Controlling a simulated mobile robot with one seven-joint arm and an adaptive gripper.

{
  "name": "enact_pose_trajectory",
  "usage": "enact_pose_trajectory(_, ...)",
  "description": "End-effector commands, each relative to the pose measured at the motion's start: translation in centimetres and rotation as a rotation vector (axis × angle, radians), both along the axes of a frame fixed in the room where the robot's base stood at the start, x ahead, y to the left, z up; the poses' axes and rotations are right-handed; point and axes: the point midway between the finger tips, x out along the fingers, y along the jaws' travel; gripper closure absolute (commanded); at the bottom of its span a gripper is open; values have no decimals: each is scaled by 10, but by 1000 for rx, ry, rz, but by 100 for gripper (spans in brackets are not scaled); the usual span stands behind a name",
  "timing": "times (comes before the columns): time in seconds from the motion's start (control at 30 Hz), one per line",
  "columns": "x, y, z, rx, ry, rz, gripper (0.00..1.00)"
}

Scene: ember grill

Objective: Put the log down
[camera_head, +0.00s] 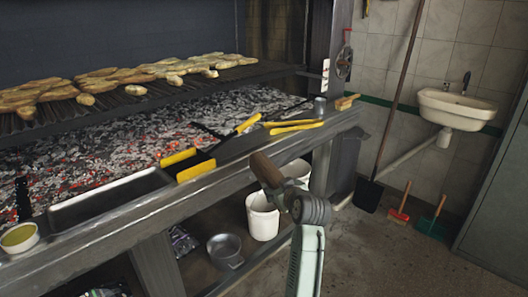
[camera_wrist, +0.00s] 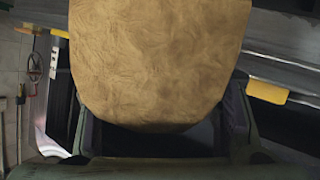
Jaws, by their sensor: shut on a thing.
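A brown log (camera_head: 266,171) is held at the end of my arm, in front of the grill's front ledge in the head view. My gripper (camera_head: 285,190) is shut on the log's lower end; its fingers are small and partly hidden there. In the wrist view the log (camera_wrist: 158,65) fills the upper middle, with my gripper's dark fingers (camera_wrist: 160,140) on both sides of it. The grill (camera_head: 120,150) holds a bed of grey ash and glowing coals, with pieces of food on the grate (camera_head: 90,105) above.
White buckets (camera_head: 262,216) and a metal pot (camera_head: 224,250) stand below. Open floor lies to the right.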

Motion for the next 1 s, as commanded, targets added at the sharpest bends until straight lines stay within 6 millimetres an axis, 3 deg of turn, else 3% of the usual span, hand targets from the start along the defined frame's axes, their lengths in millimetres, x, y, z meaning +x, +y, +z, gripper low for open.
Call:
enact_pose_trajectory(0.17, -1, 8, -76, 15, 13, -40, 100)
enact_pose_trajectory(0.33, -14, 21, -166, 21, 16, -88, 100)
enact_pose_trajectory(0.6, -60, 56, -298, 13, 17, -143, 100)
enact_pose_trajectory(0.8, -106, 86, -370, 4, 9, -162, 100)
enact_pose_trajectory(1.0, -137, 107, -405, -2, -2, -169, 100)
